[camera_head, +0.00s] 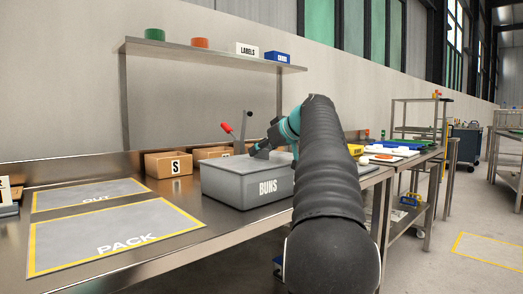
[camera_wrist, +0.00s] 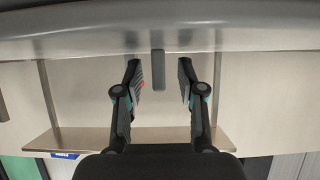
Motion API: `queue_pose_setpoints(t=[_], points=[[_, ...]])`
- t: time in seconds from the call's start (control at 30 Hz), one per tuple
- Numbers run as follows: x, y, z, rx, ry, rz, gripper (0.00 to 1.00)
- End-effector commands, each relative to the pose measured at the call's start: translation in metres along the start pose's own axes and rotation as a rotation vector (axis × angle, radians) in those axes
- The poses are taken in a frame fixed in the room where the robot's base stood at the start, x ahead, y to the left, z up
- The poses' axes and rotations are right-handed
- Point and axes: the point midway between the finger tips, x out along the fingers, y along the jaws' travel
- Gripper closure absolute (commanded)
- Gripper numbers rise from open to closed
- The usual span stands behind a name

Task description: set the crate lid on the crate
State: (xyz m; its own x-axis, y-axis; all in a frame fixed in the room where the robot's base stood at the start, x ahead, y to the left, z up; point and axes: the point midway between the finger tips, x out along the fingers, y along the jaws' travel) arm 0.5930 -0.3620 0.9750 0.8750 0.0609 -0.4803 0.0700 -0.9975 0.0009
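The grey crate (camera_head: 266,188) marked BUNS stands on the steel bench. A flat grey surface, apparently the crate lid (camera_head: 228,164), covers its top; I cannot tell whether it sits fully flush. My gripper (camera_head: 256,151) is just above the crate top.
Behind the crate are a red-knobbed lever (camera_head: 227,128) and cardboard boxes, one marked S (camera_head: 168,164). A shelf (camera_head: 215,55) hangs above the bench. The PACK mat (camera_head: 120,235) and OUT mat (camera_head: 88,193) at left are empty. A second table with trays (camera_head: 390,150) stands right.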

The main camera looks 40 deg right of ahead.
Motion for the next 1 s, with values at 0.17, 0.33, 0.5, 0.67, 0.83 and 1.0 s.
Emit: queue_pose_setpoints(t=[0.17, 0.33, 0.5, 0.67, 0.83, 1.0], points=[[-0.008, 0.001, 0.0, 0.0, 0.001, 0.002, 0.61], [-0.035, 0.001, 0.0, 0.0, 0.001, 0.004, 0.61], [-0.069, 0.001, 0.0, 0.0, 0.002, 0.004, 0.61], [-0.097, 0.001, 0.0, 0.0, 0.001, 0.004, 0.61], [-0.115, 0.001, 0.0, 0.0, 0.001, 0.002, 0.61], [-0.12, 0.0, 0.0, -0.001, 0.001, 0.0, 0.61]])
